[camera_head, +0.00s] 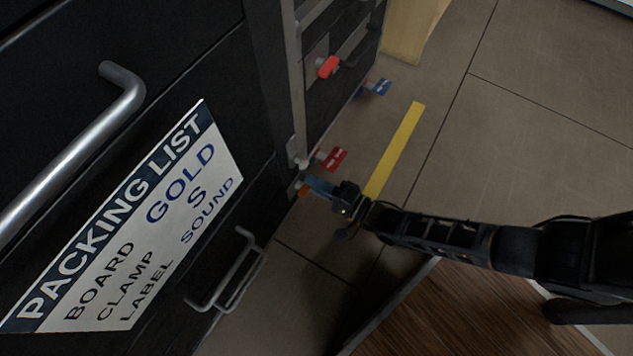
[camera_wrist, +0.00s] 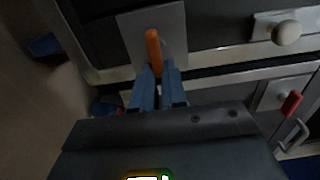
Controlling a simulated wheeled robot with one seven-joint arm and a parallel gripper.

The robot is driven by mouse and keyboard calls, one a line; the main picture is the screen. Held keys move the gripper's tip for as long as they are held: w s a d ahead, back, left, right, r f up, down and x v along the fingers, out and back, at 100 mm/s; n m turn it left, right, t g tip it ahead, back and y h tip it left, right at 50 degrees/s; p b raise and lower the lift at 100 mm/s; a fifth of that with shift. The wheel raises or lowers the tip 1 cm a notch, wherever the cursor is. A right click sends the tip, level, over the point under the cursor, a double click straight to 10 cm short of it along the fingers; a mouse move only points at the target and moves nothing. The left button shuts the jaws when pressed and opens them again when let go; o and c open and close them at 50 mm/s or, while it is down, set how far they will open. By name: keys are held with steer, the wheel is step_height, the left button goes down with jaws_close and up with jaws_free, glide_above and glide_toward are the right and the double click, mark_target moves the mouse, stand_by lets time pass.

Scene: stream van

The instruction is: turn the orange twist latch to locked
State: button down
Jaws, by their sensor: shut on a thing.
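The orange twist latch (camera_wrist: 153,46) stands out from a grey plate (camera_wrist: 172,22) on the dark cabinet front in the wrist view. My gripper (camera_wrist: 156,76) has its blue fingers closed on the near end of the latch. In the wrist view the latch bar points roughly up and down the picture. In the head view my gripper (camera_head: 309,186) reaches the cabinet's lower edge, and a small bit of the orange latch (camera_head: 301,190) shows by the fingertips. The latch's pivot and any lock marking cannot be made out.
A packing list sign (camera_head: 130,225) and metal handles (camera_head: 235,270) are on the cabinet front. A red latch (camera_head: 328,67) and red and blue tags (camera_head: 335,158) stick out farther back. A pale round knob (camera_wrist: 286,32) sits right of the latch. Open floor with a yellow strip (camera_head: 397,148) lies to the right.

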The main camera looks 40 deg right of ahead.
steer(key=shift+s+a+f, duration=0.15)
steer(key=shift+a+f, duration=0.05)
steer(key=shift+a, duration=0.15)
steer(key=c, duration=1.2)
jaws_free()
steer(key=shift+d+r, duration=0.1)
steer(key=shift+p+v, duration=0.9)
steer(key=shift+v, duration=2.95)
steer(key=shift+r, duration=0.1)
